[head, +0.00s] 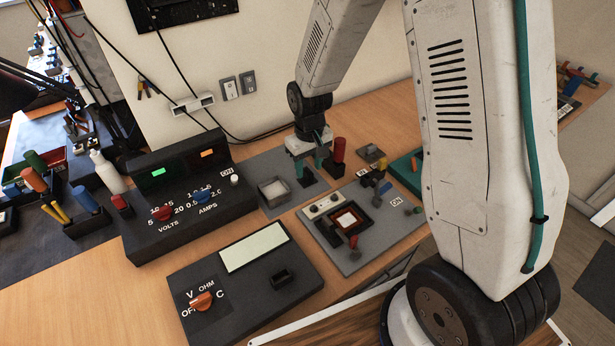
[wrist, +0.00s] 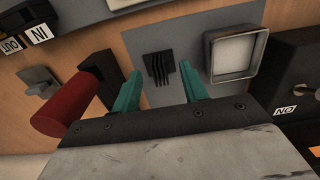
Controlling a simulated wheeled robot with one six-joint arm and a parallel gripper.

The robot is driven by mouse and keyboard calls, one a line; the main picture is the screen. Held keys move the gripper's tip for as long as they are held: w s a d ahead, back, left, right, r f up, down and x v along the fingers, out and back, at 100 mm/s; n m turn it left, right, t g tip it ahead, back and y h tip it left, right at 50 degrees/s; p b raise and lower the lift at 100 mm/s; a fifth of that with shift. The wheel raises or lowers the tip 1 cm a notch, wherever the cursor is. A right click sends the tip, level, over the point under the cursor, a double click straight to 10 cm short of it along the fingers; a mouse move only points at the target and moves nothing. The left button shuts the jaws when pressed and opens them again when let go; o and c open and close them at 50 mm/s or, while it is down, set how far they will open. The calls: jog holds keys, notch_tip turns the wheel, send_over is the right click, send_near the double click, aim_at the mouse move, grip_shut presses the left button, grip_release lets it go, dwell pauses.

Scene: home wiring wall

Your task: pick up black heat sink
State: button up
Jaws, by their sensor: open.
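The black heat sink (wrist: 161,69) shows in the wrist view as a small dark finned block on a grey mat. My gripper (wrist: 160,76) is open, with one teal finger to each side of the heat sink in the picture. Clear grey shows between each finger and the fins, so neither appears to touch it. In the head view my gripper (head: 309,169) points down over the grey mat. A dark shape sits by its fingertips there, and the heat sink is partly hidden.
A square light tray (wrist: 235,53) stands right of the heat sink in the wrist view. In the head view, a grey panel (head: 352,255) and black power supply (head: 190,200) flank the spot.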

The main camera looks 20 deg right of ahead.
aim_at(310, 174)
notch_tip(310, 174, down, 4)
jog(key=shift+d+f, duration=0.15)
grip_shut()
